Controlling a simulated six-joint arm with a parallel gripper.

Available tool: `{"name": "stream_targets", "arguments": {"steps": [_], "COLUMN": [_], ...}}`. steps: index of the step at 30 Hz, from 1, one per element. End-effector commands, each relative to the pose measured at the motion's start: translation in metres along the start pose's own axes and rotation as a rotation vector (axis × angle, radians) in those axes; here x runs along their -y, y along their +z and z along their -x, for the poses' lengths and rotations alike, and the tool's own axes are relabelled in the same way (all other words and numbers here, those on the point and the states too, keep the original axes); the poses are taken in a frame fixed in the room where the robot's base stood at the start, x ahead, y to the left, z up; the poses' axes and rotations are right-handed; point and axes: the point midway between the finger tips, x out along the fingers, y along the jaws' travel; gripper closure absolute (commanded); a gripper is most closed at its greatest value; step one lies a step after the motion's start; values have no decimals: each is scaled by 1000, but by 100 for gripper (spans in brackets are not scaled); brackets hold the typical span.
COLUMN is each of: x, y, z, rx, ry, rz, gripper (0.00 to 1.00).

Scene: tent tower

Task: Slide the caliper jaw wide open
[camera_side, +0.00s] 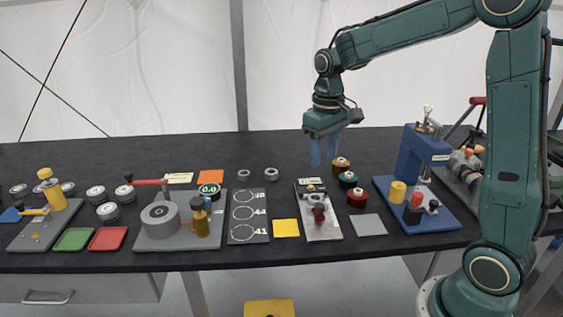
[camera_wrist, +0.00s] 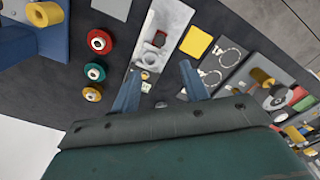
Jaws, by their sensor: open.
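The caliper seems to be the small device on a light grey plate (camera_side: 320,228). It has a dark block with a red part (camera_side: 319,212) near the middle of the plate and a small display-like piece at the far end. The wrist view also shows the plate (camera_wrist: 172,20), with the dark red part (camera_wrist: 159,39) on it. The jaw's exact position is too small to tell. My gripper (camera_side: 324,150) hangs above the far end of the plate, fingers down, apart from it. In the wrist view its two blue fingers (camera_wrist: 160,85) are spread with nothing between them.
Brown, green and red spools (camera_side: 357,197) stand close right of the plate. A blue press (camera_side: 415,150) stands farther right. A yellow square (camera_side: 286,228) and a dark board with circles (camera_side: 248,232) lie to the left. A grey square (camera_side: 369,224) lies to the right.

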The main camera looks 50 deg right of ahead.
Motion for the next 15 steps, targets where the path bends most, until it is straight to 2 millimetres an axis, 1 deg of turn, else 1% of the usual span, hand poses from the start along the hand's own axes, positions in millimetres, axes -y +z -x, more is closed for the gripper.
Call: {"name": "stream_targets", "arguments": {"steps": [4, 8, 11, 15], "x": [0, 0, 0, 0], "y": [0, 0, 1, 1], "z": [-3, -10, -20, -38], "rx": [1, 1, 2, 4], "ry": [0, 0, 0, 0], "rz": [0, 0, 0, 0], "gripper": [55, 55, 55, 55]}}
